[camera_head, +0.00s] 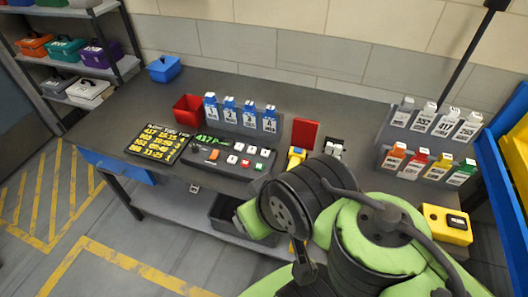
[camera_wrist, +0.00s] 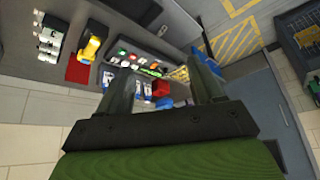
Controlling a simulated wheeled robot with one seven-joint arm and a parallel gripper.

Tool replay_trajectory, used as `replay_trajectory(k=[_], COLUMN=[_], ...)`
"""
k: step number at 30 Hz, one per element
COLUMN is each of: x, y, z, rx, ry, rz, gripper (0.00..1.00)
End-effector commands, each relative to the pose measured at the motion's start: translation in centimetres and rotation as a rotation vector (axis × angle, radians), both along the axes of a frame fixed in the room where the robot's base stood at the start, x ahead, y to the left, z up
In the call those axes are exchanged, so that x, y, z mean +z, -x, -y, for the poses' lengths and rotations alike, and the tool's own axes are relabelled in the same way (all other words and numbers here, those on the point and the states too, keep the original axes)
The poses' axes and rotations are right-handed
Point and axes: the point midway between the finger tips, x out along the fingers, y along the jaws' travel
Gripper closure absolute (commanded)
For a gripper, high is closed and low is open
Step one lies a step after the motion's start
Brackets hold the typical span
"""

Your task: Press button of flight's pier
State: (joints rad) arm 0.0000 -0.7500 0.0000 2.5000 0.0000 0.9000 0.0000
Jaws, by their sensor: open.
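A dark button panel (camera_head: 225,166) lies on the grey table in the head view, with small white, red and dark buttons and a green "417" display (camera_head: 207,140). Left of it is a black flight board (camera_head: 160,144) with yellow rows; the top row starts with 417, and its pier entry is too small to read surely. In the wrist view my gripper (camera_wrist: 160,72) is open and empty; the button panel (camera_wrist: 122,82) shows beyond its fingers, apart from them. In the head view my arm hides the gripper.
Behind the panel stand several blue-topped numbered tags (camera_head: 229,109), a red bin (camera_head: 187,110) and a red plate (camera_head: 304,133). A rack of labelled bottles (camera_head: 424,122) stands at right, near a yellow box (camera_head: 446,225). A blue box (camera_head: 163,68) sits at the back left.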

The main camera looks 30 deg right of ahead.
Motion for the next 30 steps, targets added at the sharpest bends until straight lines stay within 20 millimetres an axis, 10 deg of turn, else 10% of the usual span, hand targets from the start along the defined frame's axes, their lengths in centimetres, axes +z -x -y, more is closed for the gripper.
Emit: replay_trajectory(k=[5, 17, 30], x=[0.0, 0.0, 0.0], y=[0.0, 0.0, 0.0], z=[0.0, 0.0, 0.0], rx=[0.0, 0.0, 0.0], ry=[0.0, 0.0, 0.0], rz=[0.0, 0.0, 0.0], gripper=[0.37, 0.98, 1.0])
